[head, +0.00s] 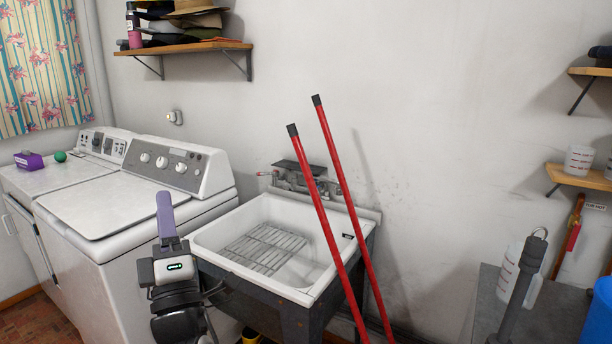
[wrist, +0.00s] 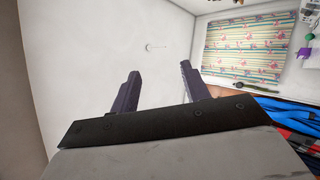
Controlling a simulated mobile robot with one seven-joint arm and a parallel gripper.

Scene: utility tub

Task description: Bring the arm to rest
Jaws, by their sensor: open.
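My gripper (head: 165,205) is upright in the head view, in front of the washer and just left of the utility tub (head: 212,240). One purple finger shows there, pointing up. In the wrist view both dark purple fingers of my gripper (wrist: 159,69) stand apart with only pale wall behind the gap. My gripper is open and holds nothing. The tub is white on a dark stand, with a wire rack (head: 262,248) inside it.
Two red-handled poles (head: 325,225) lean across the tub's right side. A white washer (head: 105,215) stands at left. A wall shelf (head: 190,47) with hats hangs above. A grey surface (head: 550,318) with a jug (head: 520,272) and a blue container (head: 598,315) is at right.

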